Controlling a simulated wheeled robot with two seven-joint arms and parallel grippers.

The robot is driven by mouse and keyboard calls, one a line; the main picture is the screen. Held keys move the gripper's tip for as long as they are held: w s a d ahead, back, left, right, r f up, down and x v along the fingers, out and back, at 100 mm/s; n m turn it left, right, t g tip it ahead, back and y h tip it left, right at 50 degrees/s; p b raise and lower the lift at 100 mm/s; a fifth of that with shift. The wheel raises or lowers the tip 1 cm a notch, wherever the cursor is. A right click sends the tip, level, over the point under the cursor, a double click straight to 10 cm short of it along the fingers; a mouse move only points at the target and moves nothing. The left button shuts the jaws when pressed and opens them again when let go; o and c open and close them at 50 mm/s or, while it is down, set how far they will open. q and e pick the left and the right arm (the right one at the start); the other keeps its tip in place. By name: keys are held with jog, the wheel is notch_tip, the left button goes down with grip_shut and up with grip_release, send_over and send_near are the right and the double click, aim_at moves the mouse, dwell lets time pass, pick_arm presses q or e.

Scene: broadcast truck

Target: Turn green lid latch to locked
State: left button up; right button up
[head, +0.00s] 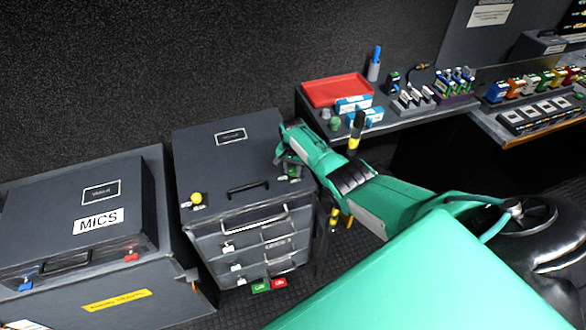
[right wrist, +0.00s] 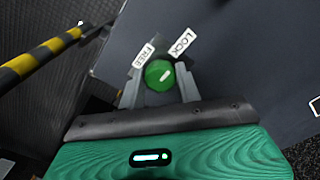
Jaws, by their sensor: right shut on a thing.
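The green lid latch (right wrist: 159,75) is a round green knob with a pale pointer mark, on the dark case lid. In the right wrist view the mark points up and right, toward the LOCK label (right wrist: 182,42); the FREE label (right wrist: 143,56) is at its upper left. My right gripper (right wrist: 160,88) is shut on the knob, one finger on each side. In the head view my right gripper (head: 287,160) is at the right edge of the dark case (head: 225,160) and mostly covers the latch. My left gripper is not in view.
A yellow knob (head: 197,199) is at the lid's front left corner. Drawers (head: 262,240) are below. A MICS case (head: 80,215) stands at left. A yellow-black striped post (right wrist: 40,57) rises close to my right gripper. A shelf with a red tray (head: 336,90) is behind.

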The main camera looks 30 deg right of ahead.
aim_at(293, 170)
jog(key=shift+w+r+m, duration=0.1)
jog(key=shift+m, duration=0.3)
jog(key=o, duration=1)
jog(key=shift+r, duration=0.4)
notch_tip(293, 170, up, 13)
jog(key=shift+b, duration=0.35)
